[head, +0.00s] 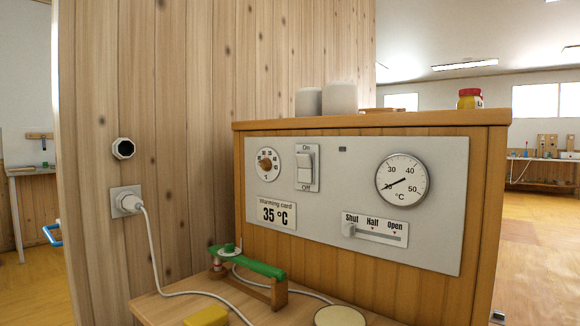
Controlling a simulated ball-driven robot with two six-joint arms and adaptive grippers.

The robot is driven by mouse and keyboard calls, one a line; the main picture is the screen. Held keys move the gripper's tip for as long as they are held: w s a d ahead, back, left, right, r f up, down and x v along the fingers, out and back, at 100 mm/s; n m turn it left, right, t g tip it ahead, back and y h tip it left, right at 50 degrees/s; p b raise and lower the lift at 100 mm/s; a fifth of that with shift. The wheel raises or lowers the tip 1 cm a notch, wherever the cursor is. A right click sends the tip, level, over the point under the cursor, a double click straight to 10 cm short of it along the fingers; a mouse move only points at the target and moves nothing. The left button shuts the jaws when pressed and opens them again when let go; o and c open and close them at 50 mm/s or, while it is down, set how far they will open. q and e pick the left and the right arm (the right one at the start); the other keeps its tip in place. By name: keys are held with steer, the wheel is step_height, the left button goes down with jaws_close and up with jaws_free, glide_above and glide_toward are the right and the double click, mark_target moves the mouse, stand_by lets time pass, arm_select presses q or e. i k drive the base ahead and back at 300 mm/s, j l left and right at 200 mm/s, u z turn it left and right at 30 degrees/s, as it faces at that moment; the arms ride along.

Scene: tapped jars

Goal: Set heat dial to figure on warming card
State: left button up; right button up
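The heat dial (267,164) is a small white round scale with a brown knob, at the upper left of a grey panel (330,215). Its figures are small, and I cannot tell exactly where the knob points. The warming card (276,214) below it reads 35 °C. A rocker switch (305,168) marked On and Off is right of the dial. A round gauge (403,180) in °C has its needle toward the lower left, near the low end. A slider (349,229) sits at the left end, under Shut. Neither gripper shows.
The panel is on a wooden cabinet (430,284). White jars (340,99) and a red-lidded yellow jar (469,98) stand on top. Below are a green-topped wooden stand (255,265), a yellow block (206,317) and a round pale disc (340,317). A white cable runs from a wall plug (128,203).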

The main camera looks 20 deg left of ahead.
mark_target(266, 164)
steer(key=i+j+z, duration=0.15)
steer(key=j+z, duration=0.15)
steer(key=j, duration=0.8)
steer(key=j+z, duration=0.25)
steer(key=j, duration=0.85)
steer(key=i, duration=0.05)
